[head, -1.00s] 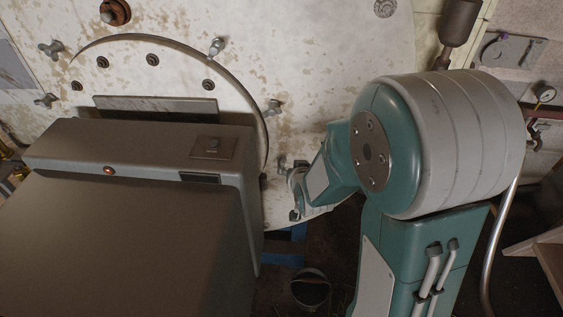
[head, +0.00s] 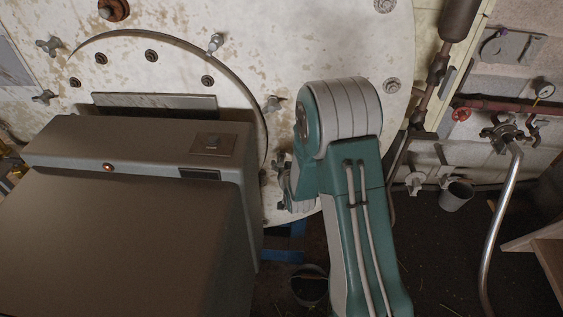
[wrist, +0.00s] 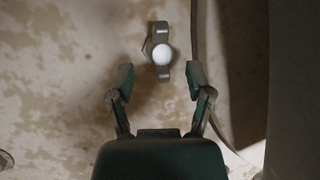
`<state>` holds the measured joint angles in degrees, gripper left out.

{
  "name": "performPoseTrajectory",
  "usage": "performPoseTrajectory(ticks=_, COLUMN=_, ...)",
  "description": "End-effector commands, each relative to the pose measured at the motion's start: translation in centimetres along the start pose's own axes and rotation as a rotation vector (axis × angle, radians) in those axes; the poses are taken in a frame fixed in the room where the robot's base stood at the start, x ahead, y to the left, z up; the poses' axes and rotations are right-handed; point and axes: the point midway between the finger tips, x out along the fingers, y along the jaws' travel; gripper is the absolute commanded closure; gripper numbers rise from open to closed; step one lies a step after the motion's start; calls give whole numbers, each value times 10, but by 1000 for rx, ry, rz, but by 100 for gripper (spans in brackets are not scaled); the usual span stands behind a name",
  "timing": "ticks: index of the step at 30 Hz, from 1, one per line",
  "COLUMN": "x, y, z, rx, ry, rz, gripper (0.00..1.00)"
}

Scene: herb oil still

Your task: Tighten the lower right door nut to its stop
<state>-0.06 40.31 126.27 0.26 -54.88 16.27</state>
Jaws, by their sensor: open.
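In the wrist view a grey wing nut (wrist: 161,55) with a bright round centre stands on the stained pale door face. Its wings point up and down in the picture. My gripper (wrist: 160,76) is open and empty, with its two fingers apart, left and right below the nut. The nut lies just beyond the fingertips, between their lines, and no contact shows. In the head view my gripper (head: 281,172) is at the lower right of the round door (head: 180,72), small and partly hidden by my arm, so the nut there is hard to make out.
Other wing nuts sit around the door rim, at the right (head: 272,104), top (head: 215,43) and left (head: 48,47). A dark curved edge (wrist: 197,30) runs just right of the nut. A dark bucket (head: 310,287) and a grey bucket (head: 456,196) stand on the floor.

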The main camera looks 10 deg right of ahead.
Motion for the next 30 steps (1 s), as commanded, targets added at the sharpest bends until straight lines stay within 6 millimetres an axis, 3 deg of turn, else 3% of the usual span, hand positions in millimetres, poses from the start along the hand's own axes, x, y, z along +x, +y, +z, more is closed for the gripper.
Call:
performPoseTrajectory(ticks=6, x=22, y=0, z=0, rx=0, ry=0, rz=0, gripper=34)
performPoseTrajectory(ticks=15, x=24, y=0, z=0, rx=0, ry=0, rz=0, gripper=34)
performPoseTrajectory(ticks=19, x=24, y=0, z=0, rx=0, ry=0, rz=0, gripper=92)
performPoseTrajectory(ticks=20, x=24, y=0, z=0, rx=0, ry=0, rz=0, gripper=100)
performPoseTrajectory(ticks=30, x=25, y=0, z=0, rx=12, ry=3, rz=-6, gripper=100)
